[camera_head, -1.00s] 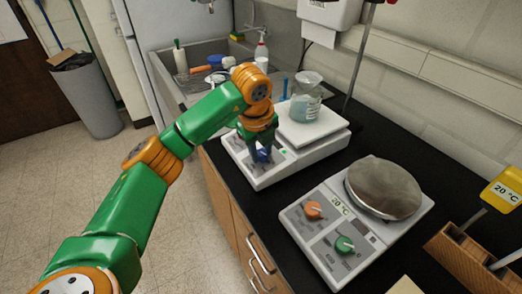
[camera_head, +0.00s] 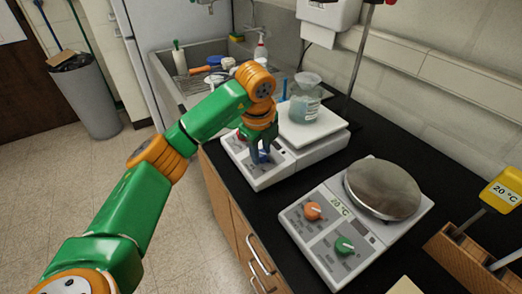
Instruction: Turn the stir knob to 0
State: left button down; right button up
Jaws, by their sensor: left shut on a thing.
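The rear hotplate stirrer (camera_head: 281,169) is a white unit on the black bench, with a square white top plate. My left gripper (camera_head: 262,156) points down at its front control panel and is shut on a knob there, which I take to be the stir knob. The fingers hide that knob, so its pointer and setting cannot be read. A red knob (camera_head: 241,135) shows partly on the same panel, just left of the gripper. My right gripper is not in view.
A beaker of bluish liquid (camera_head: 305,103) stands on the rear plate. A second hotplate (camera_head: 322,262) in front has a round metal top, an orange knob (camera_head: 312,211) and a green knob (camera_head: 344,245). A wooden rack (camera_head: 462,262) stands at right; a sink (camera_head: 187,91) lies behind.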

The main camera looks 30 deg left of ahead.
pick_arm(q)
jog(key=c, duration=0.5)
grip_release()
jog(key=shift+c, duration=0.2)
jog(key=v, duration=0.7)
